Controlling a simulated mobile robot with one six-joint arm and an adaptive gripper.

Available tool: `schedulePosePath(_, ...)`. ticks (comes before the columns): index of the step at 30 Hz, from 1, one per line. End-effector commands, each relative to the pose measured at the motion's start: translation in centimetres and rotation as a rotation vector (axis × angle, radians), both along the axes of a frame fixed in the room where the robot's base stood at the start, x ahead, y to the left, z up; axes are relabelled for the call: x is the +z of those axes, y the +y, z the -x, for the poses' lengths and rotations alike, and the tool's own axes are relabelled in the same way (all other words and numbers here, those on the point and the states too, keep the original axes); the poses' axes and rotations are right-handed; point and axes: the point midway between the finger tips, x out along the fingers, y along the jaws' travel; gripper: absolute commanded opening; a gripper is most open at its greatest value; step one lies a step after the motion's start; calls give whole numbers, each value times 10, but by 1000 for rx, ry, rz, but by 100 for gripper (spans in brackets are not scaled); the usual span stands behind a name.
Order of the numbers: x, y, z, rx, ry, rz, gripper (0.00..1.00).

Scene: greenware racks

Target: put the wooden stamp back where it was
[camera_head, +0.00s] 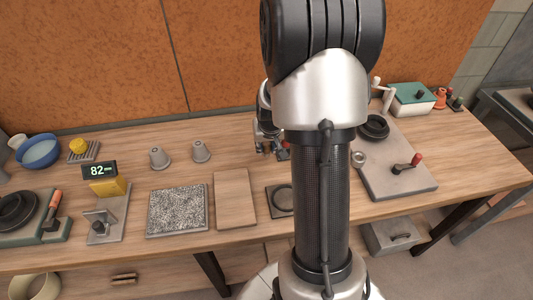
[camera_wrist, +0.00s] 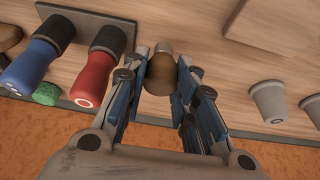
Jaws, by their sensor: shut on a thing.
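The wooden stamp (camera_wrist: 160,76), with a brown rounded handle and a paler end, is between the fingers of my gripper (camera_wrist: 162,66) in the wrist view. My gripper is shut on it. Just left of it, a dark holder (camera_wrist: 85,19) carries a red-handled stamp (camera_wrist: 93,77) and a blue-handled stamp (camera_wrist: 36,63). In the head view my gripper (camera_head: 269,146) is low over the back of the bench, partly behind my arm, and the wooden stamp cannot be made out. Whether the stamp touches the bench is unclear.
Two grey cups (camera_head: 160,158) (camera_head: 201,151) stand left of my gripper on the bench. A wooden board (camera_head: 234,198) and a speckled slab (camera_head: 177,210) lie in front. A green round thing (camera_wrist: 46,94) is beside the blue handle. A grey plate (camera_head: 400,190) with a crank lies right.

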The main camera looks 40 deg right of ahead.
Motion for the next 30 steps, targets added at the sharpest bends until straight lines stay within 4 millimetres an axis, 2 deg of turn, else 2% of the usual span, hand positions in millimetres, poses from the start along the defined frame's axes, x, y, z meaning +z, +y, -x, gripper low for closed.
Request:
schedulePosePath(3,-24,1,1,1,4,-2,7)
schedulePosePath(6,-34,0,1,0,2,-1,7)
schedulePosePath(17,-37,0,0,1,1,0,7)
schedulePosePath(18,-37,0,0,1,1,0,27)
schedulePosePath(27,-36,0,0,1,1,0,46)
schedulePosePath(30,-36,0,0,1,1,0,46)
